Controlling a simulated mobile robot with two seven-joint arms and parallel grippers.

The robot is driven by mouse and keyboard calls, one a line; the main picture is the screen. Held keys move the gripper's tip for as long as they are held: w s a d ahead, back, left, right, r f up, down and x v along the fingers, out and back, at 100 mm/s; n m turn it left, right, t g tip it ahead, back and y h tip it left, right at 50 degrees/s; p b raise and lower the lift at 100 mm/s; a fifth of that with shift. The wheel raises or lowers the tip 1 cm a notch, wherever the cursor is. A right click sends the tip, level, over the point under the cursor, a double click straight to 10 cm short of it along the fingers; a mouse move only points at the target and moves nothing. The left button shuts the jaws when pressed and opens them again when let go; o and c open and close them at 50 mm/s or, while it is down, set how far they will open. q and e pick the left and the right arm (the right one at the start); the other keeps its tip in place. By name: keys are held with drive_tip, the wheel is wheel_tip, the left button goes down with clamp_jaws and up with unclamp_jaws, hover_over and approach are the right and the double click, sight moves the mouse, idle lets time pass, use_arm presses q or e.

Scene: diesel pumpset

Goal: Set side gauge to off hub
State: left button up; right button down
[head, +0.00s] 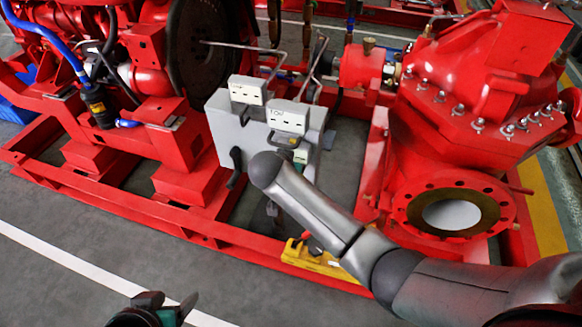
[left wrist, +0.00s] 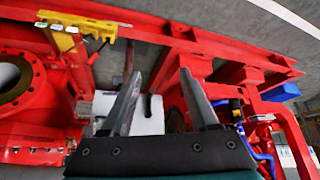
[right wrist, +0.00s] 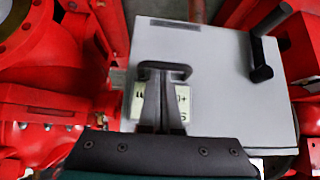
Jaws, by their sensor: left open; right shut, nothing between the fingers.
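A grey control box (head: 225,125) stands on the red frame, with two white blocks (head: 247,90) on its top. I cannot read which part is the side gauge. In the right wrist view the grey box face (right wrist: 215,65) carries a dark U-shaped handle (right wrist: 165,68) and a pale label (right wrist: 183,103), partly covered. My right gripper (right wrist: 162,90) is shut and empty, its tips over the label close to the handle; touching cannot be told. A black lever (right wrist: 261,60) sits on the box's side, also in the head view (head: 235,165). My left gripper (head: 165,305) is open and empty, away from the box.
The red pump (head: 455,110) with its round flange (head: 450,212) stands right of the box, and red engine parts (head: 150,60) stand left. A yellow tool-like item (head: 315,258) lies on the front frame rail (head: 130,197). The grey floor (head: 90,245) in front is clear.

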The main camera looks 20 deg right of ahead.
drive_tip(key=shift+s, duration=0.1)
drive_tip(key=shift+s+a+p, duration=0.2)
drive_tip(key=shift+p, duration=0.2)
use_arm(q)
wheel_tip(320, 180, down, 7)
drive_tip(key=s+a+g+p, duration=0.1)
drive_tip(key=s+g+p, duration=0.1)
drive_tip(key=p, duration=0.1)
drive_tip(key=shift+a+g+y+p, duration=0.3)
drive_tip(key=shift+y, duration=0.1)
use_arm(e)
drive_tip(key=shift+s+a+f, duration=0.1)
drive_tip(key=shift+s+a, duration=0.55)
drive_tip(key=shift+s, duration=0.35)
drive_tip(key=shift+s+a+f, duration=0.1)
drive_tip(key=shift+s+a, duration=0.55)
drive_tip(key=shift+s, duration=0.3)
use_arm(q)
drive_tip(key=shift+f, duration=0.1)
